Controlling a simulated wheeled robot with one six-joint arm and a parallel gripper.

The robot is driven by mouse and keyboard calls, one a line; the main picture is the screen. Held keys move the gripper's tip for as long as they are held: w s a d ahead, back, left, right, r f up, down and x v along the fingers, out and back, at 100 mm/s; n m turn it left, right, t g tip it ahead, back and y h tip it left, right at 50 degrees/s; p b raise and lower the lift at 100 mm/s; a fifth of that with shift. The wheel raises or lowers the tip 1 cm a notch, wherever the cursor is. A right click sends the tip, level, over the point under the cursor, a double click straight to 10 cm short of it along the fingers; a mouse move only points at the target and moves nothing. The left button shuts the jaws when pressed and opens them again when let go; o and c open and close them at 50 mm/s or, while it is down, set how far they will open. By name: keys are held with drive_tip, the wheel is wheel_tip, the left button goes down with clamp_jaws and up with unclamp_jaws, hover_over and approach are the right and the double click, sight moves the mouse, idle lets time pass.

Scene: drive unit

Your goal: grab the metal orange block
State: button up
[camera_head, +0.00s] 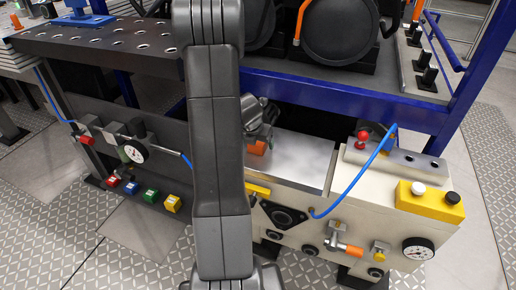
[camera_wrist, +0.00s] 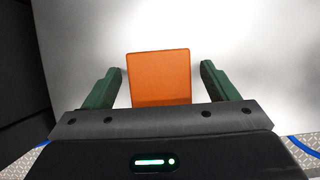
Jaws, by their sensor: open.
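The orange block (camera_wrist: 160,78) lies on a shiny metal surface (camera_wrist: 235,45) in the wrist view. My gripper (camera_wrist: 161,72) is open, with one green finger on each side of the block. A gap shows between the block and each finger. The block's near edge is close to the gripper's dark crossbar. In the head view a small part of the block (camera_head: 257,148) shows below my gripper (camera_head: 262,128), beside my arm. The rest of the block is hidden there by my gripper and arm.
The bare metal plate (camera_head: 300,160) extends right of the block. Beyond it are a red knob (camera_head: 362,140), a blue hose (camera_head: 365,170) and a yellow button box (camera_head: 430,202). A blue frame beam (camera_head: 330,95) runs behind the plate.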

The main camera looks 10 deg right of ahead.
drive_tip(key=shift+f, duration=0.15)
drive_tip(key=shift+c, duration=0.4)
drive_tip(key=shift+w, duration=0.1)
drive_tip(key=c, duration=1.3)
